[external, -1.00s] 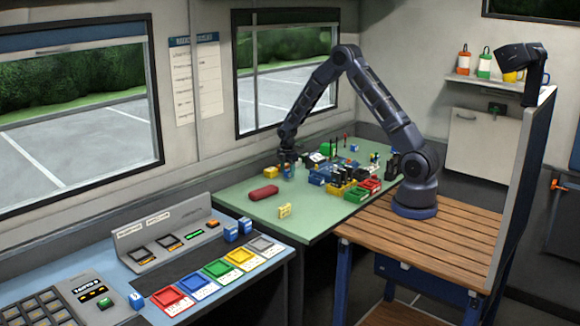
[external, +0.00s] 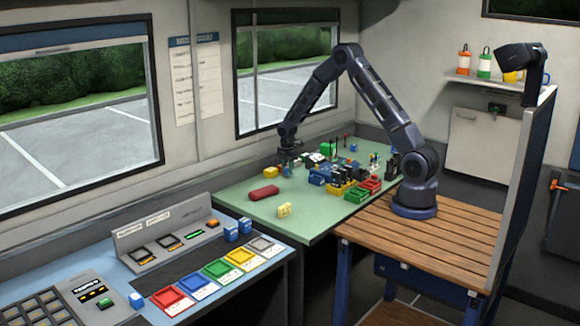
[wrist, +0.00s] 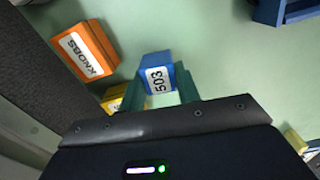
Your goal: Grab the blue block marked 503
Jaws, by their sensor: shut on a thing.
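The blue block marked 503 (wrist: 157,78) is at the centre of the wrist view, its white label facing the camera. My gripper (wrist: 160,88) is shut on it, with one green-looking finger on each side. In the external view my gripper (external: 288,158) is over the far left part of the green table, with the small blue block (external: 287,171) at its fingertips. I cannot tell whether the block touches the table.
An orange block with a white label (wrist: 85,50) and a yellow block (wrist: 115,98) lie close left in the wrist view. A red object (external: 264,192) and a yellow piece (external: 284,210) lie nearer on the green table (external: 310,215). Several coloured bins crowd its middle.

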